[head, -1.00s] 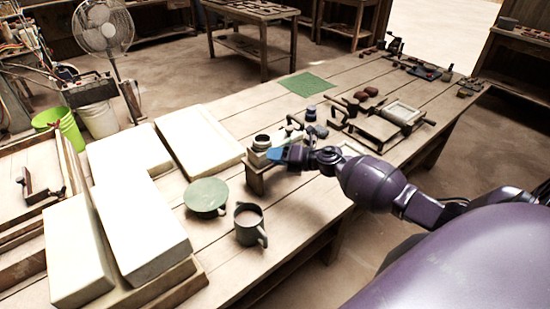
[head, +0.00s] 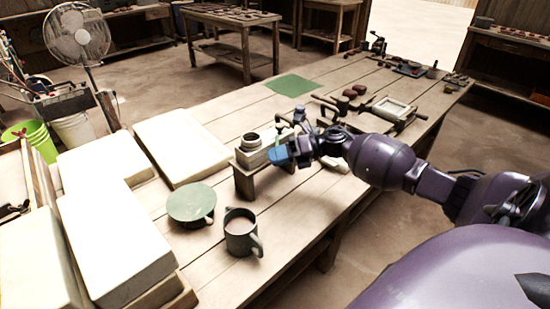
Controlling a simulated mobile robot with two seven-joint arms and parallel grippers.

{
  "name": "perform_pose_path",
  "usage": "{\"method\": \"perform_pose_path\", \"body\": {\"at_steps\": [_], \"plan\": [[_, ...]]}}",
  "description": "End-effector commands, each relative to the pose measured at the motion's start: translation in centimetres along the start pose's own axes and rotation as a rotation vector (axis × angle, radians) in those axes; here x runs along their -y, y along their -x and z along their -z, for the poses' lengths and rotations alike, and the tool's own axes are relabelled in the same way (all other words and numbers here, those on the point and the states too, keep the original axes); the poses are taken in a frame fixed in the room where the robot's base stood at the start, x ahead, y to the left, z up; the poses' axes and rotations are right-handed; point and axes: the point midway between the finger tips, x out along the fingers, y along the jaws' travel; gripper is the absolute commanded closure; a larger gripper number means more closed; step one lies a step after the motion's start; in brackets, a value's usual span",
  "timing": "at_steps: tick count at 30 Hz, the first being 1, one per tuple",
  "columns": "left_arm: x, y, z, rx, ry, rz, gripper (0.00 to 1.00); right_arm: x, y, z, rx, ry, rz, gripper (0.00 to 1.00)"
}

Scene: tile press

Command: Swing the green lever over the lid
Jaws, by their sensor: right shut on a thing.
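The press (head: 243,167) is a small low wooden stand at the middle of the table, with a pale block on it. A small round pot with a dark rim (head: 251,142) sits on top. My right gripper (head: 280,155), with blue fingers, is at the right side of the press. It is shut on what appears to be the green lever, which the fingers and wrist mostly hide. I cannot make out the lid clearly. My left gripper is out of view.
A round green stand (head: 190,202) and a green mug (head: 241,240) stand in front of the press. Large white slabs (head: 180,148) lie at the left. A green mat (head: 293,85) lies behind. A framed tile (head: 391,108) and several small tools lie farther right.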

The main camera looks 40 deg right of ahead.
Motion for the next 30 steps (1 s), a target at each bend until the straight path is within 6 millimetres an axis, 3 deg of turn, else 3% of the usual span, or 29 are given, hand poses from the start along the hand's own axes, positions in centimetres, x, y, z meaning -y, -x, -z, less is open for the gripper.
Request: {"method": "perform_pose_path", "body": {"at_steps": [8, 9, 13, 23, 30], "plan": [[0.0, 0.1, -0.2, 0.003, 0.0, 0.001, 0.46, -0.1, 0.0, -0.1, 0.002, 0.006, 0.0, 1.0], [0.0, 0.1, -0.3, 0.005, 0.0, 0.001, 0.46, -0.1, 0.0, -0.2, 0.002, 0.006, 0.0, 0.66], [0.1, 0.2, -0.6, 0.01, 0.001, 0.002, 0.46, -0.1, 0.0, -0.1, 0.002, 0.004, 0.0, 0.46], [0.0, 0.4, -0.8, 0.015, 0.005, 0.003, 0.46, 0.0, 0.2, -0.1, 0.001, 0.001, 0.001, 0.46], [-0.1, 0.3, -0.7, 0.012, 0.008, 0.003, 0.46, 0.0, 3.2, 0.0, 0.001, -0.001, 0.004, 0.46]]}}
